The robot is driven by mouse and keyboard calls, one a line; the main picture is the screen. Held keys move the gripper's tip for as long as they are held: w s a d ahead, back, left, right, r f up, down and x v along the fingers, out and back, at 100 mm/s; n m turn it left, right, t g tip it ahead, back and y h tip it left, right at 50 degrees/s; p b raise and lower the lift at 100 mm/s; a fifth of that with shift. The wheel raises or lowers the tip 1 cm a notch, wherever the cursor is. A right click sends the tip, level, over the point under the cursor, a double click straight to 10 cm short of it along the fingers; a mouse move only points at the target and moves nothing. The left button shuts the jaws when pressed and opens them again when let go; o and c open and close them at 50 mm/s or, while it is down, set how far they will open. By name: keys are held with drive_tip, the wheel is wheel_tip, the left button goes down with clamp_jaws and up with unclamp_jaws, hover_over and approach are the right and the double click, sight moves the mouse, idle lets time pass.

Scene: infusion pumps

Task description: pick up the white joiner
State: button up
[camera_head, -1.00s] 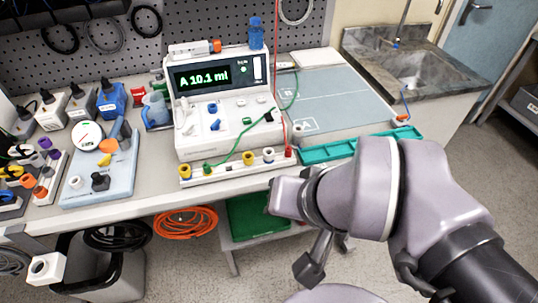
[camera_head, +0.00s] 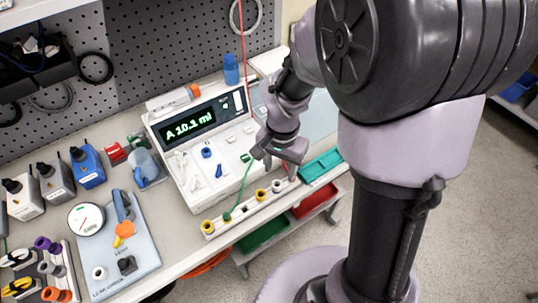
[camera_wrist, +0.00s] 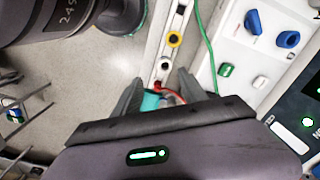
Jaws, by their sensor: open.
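A rail (camera_head: 232,222) along the front of the pump (camera_head: 205,150) carries small coloured joiners. The white joiner (camera_head: 276,187) sits upright near its right end, beside a yellow one (camera_head: 260,195). In the wrist view the white joiner (camera_wrist: 164,67) shows as a white ring with a dark middle, just beyond my fingertips. My gripper (camera_head: 285,168) is above the right end of the rail. In the wrist view my gripper (camera_wrist: 157,88) is open, its fingers either side of the red joiner (camera_wrist: 160,88) with its red lead, apart from the white joiner.
A teal tray (camera_head: 320,168) lies right of the rail. A green lead (camera_head: 240,190) runs from the rail up to the pump. Red and green bins sit under the bench.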

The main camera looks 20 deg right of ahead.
drive_tip(key=b, duration=0.1)
hover_over(277, 184)
drive_tip(key=s, duration=0.2)
wheel_tip(277, 184, down, 5)
drive_tip(key=shift+r, duration=0.1)
drive_tip(key=f+b, duration=0.1)
drive_tip(key=f, duration=0.1)
drive_tip(key=w+f+b, duration=0.1)
drive_tip(key=f, duration=0.2)
drive_tip(key=shift+w+a+f, duration=0.15)
drive_tip(key=shift+f, duration=0.05)
drive_tip(key=shift+r, duration=0.1)
drive_tip(key=shift+c, duration=1.3)
clamp_jaws()
